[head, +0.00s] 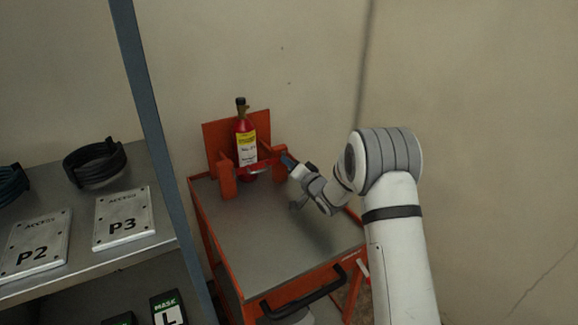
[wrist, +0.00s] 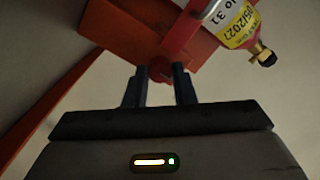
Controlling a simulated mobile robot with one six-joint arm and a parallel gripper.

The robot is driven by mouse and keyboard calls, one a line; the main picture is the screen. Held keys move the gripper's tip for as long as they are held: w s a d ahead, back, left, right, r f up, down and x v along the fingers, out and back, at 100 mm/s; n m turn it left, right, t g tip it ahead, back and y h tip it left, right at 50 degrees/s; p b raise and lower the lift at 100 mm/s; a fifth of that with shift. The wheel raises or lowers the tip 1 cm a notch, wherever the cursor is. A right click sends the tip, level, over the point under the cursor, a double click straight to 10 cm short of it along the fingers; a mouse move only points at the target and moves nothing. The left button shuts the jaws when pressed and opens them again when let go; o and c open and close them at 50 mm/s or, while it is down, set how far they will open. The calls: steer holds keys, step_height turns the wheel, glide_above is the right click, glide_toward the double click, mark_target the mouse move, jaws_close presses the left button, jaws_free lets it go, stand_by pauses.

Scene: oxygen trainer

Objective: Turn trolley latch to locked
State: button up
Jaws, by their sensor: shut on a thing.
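The red cylinder (head: 246,142) with a yellow and white label stands upright in the orange holder at the back of the trolley (head: 250,225). The red trolley latch (head: 269,161) runs across toward the holder's right post. My gripper (head: 288,163) is at the latch's right end. In the wrist view, my gripper (wrist: 160,84) has its two dark fingers on either side of the red latch end (wrist: 160,69) and is shut on it. The cylinder's label and brass valve show at the upper right there (wrist: 238,22). The fingers partly hide the latch end.
A grey shelf (head: 150,250) with P2 (head: 38,243) and P3 (head: 124,218) plates and a coiled black hose (head: 95,162) stands at the left. Its blue-grey post (head: 160,130) rises beside the trolley. The trolley's front top is clear, with a black handle (head: 303,298) at its edge.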

steer(key=n+b, duration=0.1)
steer(key=b, duration=0.1)
steer(key=n+b, duration=0.2)
steer(key=b, duration=0.1)
steer(key=shift+f+n, duration=0.2)
steer(key=shift+n, duration=0.1)
steer(key=n+b, duration=0.5)
steer(key=b, duration=0.1)
steer(key=shift+a, duration=0.1)
steer(key=n+b, duration=0.5)
steer(key=shift+s+r+h, duration=0.1)
steer(key=shift+r+h, duration=0.05)
steer(key=shift+h, duration=0.25)
steer(key=n+b, duration=0.3)
steer(key=shift+a+r, duration=0.15)
steer(key=shift+n, duration=0.4)
steer(key=o, duration=0.7)
steer(key=shift+s+r, duration=0.1)
steer(key=shift+o, duration=1.4)
